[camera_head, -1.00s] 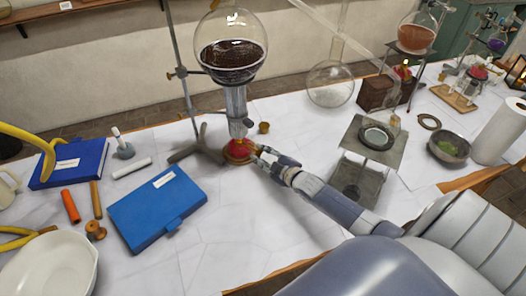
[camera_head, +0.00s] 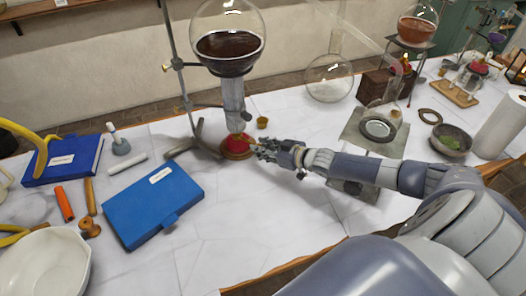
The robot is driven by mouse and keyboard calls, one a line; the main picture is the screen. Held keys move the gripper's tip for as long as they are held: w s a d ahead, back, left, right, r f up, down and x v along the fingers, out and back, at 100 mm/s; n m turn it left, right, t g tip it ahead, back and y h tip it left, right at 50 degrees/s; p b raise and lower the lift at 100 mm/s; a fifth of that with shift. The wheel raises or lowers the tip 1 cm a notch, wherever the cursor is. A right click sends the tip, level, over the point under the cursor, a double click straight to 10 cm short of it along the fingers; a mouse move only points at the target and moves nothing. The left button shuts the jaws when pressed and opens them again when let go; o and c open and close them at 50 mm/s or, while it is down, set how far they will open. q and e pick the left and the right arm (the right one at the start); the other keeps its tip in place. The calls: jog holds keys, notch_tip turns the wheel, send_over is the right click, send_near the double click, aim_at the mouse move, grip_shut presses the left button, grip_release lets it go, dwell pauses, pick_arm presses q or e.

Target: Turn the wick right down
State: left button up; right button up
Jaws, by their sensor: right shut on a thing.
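The red spirit lamp (camera_head: 238,146) with its brass-coloured base stands under a round flask of dark liquid (camera_head: 228,45) on a clamp stand. My right gripper (camera_head: 259,149) is at the right side of the lamp, low over the table. It is shut on the lamp's small wick knob, which its fingers hide. The wick and any flame are not clear under the metal sleeve (camera_head: 234,100). My left gripper is not in view.
The stand's foot (camera_head: 200,140) is close left of the lamp, and a small brass cup (camera_head: 262,122) is behind my gripper. A blue case (camera_head: 153,203) and white bowl (camera_head: 45,265) lie left. A metal stand (camera_head: 373,130) is behind my forearm. The table in front is mostly clear.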

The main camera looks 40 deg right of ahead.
dwell(0.6)
jog(key=o, duration=1.1)
jog(key=shift+v, duration=5.95)
jog(key=shift+d, duration=0.1)
